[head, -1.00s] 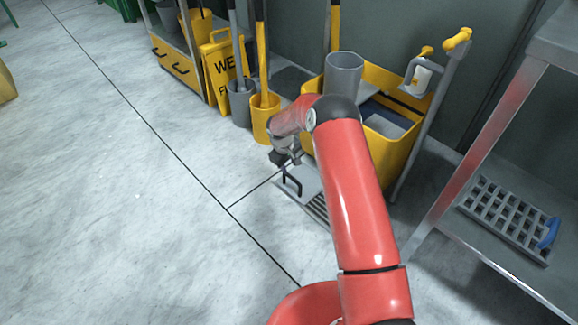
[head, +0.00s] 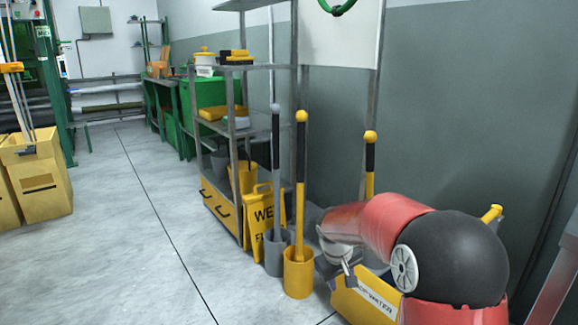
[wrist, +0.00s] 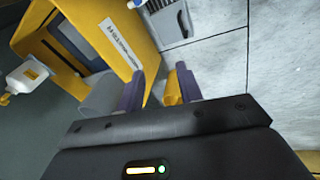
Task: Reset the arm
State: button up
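My red arm (head: 385,225) with its black elbow joint (head: 452,258) is bent at the lower right of the head view. Its grey wrist (head: 340,252) hangs beside the yellow mop cart (head: 362,302). The fingers are not clear in the head view.
The cart (wrist: 98,38) is close to the fingers in the wrist view, with a white bottle (wrist: 28,75) at left. Yellow (head: 298,272) and grey (head: 275,250) brush holders and a wet-floor sign (head: 262,215) stand by the shelf rack (head: 244,125).

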jog(key=s+d+r+m+t+p, duration=0.1)
jog(key=s+d+r+m+p, duration=0.15)
jog(key=s+r, duration=1.15)
jog(key=s+r+m+t+y+p, duration=0.1)
jog(key=s+r+m+y+p, duration=0.1)
jog(key=s, duration=1.5)
jog(key=shift+s+a+r+t+p, duration=0.2)
jog(key=shift+s+r+t+p, duration=0.1)
jog(key=shift+r+p, duration=0.25)
